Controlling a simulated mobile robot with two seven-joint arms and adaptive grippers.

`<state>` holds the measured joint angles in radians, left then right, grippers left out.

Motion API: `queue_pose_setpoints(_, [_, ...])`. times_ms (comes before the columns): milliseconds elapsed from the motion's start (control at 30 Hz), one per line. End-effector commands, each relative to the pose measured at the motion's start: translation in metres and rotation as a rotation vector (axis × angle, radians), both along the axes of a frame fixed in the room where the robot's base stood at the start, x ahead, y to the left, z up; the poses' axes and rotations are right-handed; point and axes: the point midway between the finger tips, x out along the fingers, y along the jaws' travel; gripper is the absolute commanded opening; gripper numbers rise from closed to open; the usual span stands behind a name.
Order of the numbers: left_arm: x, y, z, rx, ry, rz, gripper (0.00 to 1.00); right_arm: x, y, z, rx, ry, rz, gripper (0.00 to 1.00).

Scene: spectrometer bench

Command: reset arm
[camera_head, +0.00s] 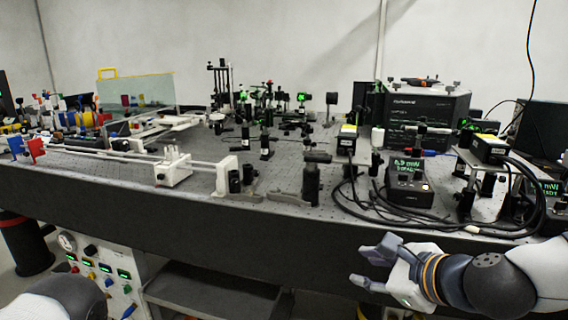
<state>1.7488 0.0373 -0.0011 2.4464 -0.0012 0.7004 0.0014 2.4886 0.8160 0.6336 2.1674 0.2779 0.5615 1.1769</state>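My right gripper (366,266) is in front of the bench's front edge, at the lower right of the head view. Its grey fingers point left and stand apart, with nothing between them. It touches nothing that I can see. My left gripper is outside the view.
The dark optical bench (290,225) spans the view, crowded with optics. A power meter (408,182) with a green display and looped black cables (350,205) lie near its front edge. A control panel (97,268) and open shelf (215,290) are below.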

Motion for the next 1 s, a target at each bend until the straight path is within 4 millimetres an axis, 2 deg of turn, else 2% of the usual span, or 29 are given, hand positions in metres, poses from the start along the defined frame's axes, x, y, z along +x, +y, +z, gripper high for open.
queue_pose_setpoints(33, [0.002, 0.0, 0.004, -0.001, -0.009, 0.0, 0.0, -0.023, 0.008, -0.034, -0.109, 0.043, 0.089, 0.32])
queue_pose_setpoints(67, [0.003, 0.0, 0.005, -0.001, -0.012, 0.0, 0.0, -0.04, 0.012, -0.057, -0.184, 0.068, 0.155, 0.32])
queue_pose_setpoints(100, [0.005, 0.0, 0.007, 0.0, -0.017, 0.0, 0.0, -0.064, 0.015, -0.088, -0.283, 0.103, 0.251, 0.32])
queue_pose_setpoints(167, [0.007, 0.0, 0.01, 0.0, -0.025, 0.0, 0.0, -0.106, 0.016, -0.131, -0.427, 0.152, 0.415, 0.32])
queue_pose_setpoints(200, [0.009, 0.0, 0.011, -0.001, -0.032, 0.0, 0.0, -0.137, 0.015, -0.156, -0.517, 0.183, 0.535, 0.32])
queue_pose_setpoints(267, [0.012, 0.0, 0.014, 0.0, -0.041, 0.0, 0.0, -0.187, 0.01, -0.189, -0.638, 0.225, 0.731, 0.32])
queue_pose_setpoints(300, [0.014, 0.0, 0.016, 0.0, -0.048, 0.0, 0.0, -0.222, 0.003, -0.208, -0.713, 0.247, 0.873, 0.32])
queue_pose_setpoints(367, [0.017, 0.0, 0.019, 0.0, -0.059, 0.002, 0.0, -0.275, -0.008, -0.229, -0.807, 0.272, 1.098, 0.32])
queue_pose_setpoints(400, [0.019, 0.0, 0.021, 0.0, -0.065, 0.002, 0.0, -0.308, -0.017, -0.238, -0.854, 0.281, 1.249, 0.32])
queue_pose_setpoints(500, [0.023, 0.0, 0.024, -0.001, -0.079, 0.002, 0.0, -0.378, -0.042, -0.249, -0.927, 0.281, 1.592, 0.32])
queue_pose_setpoints(533, [0.024, 0.0, 0.025, 0.0, -0.082, 0.002, 0.0, -0.395, -0.048, -0.249, -0.937, 0.277, 1.68, 0.32])
queue_pose_setpoints(600, [0.025, 0.0, 0.027, 0.0, -0.088, 0.002, 0.0, -0.423, -0.061, -0.249, -0.947, 0.262, 1.84, 0.32])
queue_pose_setpoints(700, [0.026, 0.0, 0.027, 0.0, -0.09, 0.002, 0.0, -0.443, -0.07, -0.248, -0.948, 0.242, 1.961, 0.32])
queue_pose_setpoints(1000, [0.025, 0.0, 0.027, 0.0, -0.087, 0.002, 0.0, -0.446, -0.071, -0.248, -0.945, 0.24, 1.978, 0.32])
